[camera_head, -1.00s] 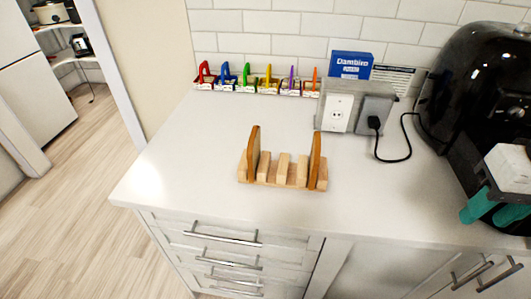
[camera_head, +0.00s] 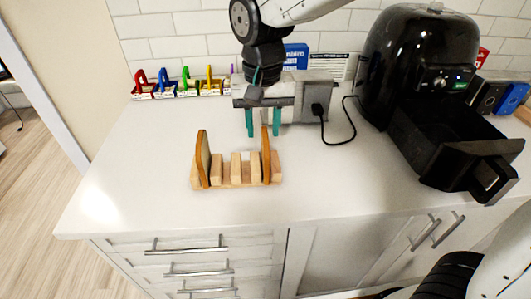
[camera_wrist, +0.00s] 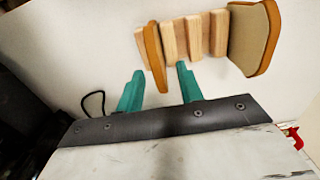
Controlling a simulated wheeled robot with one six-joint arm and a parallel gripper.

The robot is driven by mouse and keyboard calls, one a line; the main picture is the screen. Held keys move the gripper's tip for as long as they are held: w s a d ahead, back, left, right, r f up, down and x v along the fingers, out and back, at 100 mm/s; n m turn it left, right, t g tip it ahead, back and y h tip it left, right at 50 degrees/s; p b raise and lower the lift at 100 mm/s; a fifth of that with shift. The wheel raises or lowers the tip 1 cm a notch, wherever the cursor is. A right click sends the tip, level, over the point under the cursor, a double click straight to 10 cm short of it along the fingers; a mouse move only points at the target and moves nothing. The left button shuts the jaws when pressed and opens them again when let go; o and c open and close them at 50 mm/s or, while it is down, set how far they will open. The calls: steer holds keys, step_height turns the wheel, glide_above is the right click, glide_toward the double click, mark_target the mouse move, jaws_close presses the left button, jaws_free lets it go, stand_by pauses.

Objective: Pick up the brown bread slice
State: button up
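Two brown bread slices stand upright in a slatted wooden rack (camera_head: 236,182) on the white counter. The left slice (camera_head: 203,160) and the right slice (camera_head: 266,160) are at opposite ends of the rack. In the wrist view the right slice (camera_wrist: 153,50) is the nearer one, and the other slice (camera_wrist: 254,40) is farther right. My gripper (camera_head: 263,134) is open, teal fingers pointing down, just above and behind the right slice. In the wrist view the near end of that slice appears between my fingertips (camera_wrist: 160,70). Contact cannot be told.
A black air fryer (camera_head: 415,70) with its drawer (camera_head: 455,150) pulled out stands right. Behind are a socket block with a black cord (camera_head: 345,130), a blue box (camera_head: 296,55) and a row of coloured clips (camera_head: 185,85). The counter left of the rack is clear.

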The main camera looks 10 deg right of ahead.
steer(key=f, duration=0.7)
steer(key=shift+w+d, duration=0.1)
steer(key=shift+d, duration=0.1)
jaws_close()
